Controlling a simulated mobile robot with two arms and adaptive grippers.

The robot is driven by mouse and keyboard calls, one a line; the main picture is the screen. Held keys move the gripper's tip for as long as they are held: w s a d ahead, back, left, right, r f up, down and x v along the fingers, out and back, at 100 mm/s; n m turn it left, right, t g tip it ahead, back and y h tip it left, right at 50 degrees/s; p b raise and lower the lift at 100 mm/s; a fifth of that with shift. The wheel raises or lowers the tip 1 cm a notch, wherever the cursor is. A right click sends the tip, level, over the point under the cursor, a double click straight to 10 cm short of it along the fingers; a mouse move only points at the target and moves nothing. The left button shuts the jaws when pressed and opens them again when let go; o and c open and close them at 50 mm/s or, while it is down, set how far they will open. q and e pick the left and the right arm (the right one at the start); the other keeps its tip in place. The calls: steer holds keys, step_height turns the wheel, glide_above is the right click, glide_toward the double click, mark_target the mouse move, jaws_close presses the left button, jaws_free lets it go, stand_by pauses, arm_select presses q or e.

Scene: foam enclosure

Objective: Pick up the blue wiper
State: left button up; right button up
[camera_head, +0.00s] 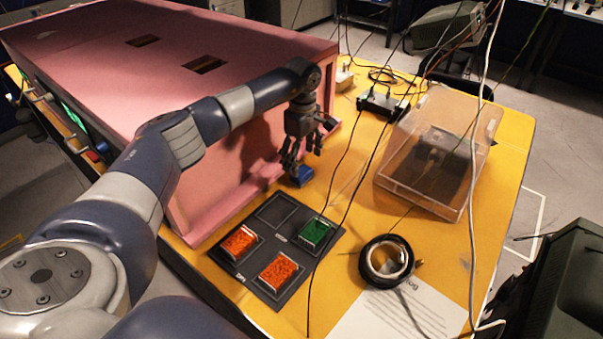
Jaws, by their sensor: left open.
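The blue wiper (301,177) is a small blue block on the yellow table, close to the open front of the pink foam enclosure. It lies just behind the dark tray. My left gripper (303,158) points down directly above the wiper, with its fingers spread open. The fingers partly cover the wiper's upper side, and I cannot tell whether they touch it. My left arm reaches in from the left, across the front of the enclosure. My right gripper is not in view.
A dark tray (283,213) holds two orange blocks (240,242) and a green block (315,231). A black tape roll (386,260) and a paper sheet (398,312) lie to the right. A clear box (399,175) stands behind them. Cables hang across the table. The pink enclosure (130,80) blocks the left.

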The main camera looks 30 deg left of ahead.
mark_target(301, 171)
arm_select(q)
steer(key=shift+s+f+p, duration=0.15)
steer(key=shift+f+p, duration=0.35)
steer(key=shift+f, duration=0.1)
step_height(301, 171, down, 3)
steer(key=shift+s+f+p, duration=0.1)
steer(key=shift+f+p, duration=0.05)
steer(key=shift+p, duration=0.7)
steer(key=shift+f, duration=0.5)
steer(key=c, duration=1.1)
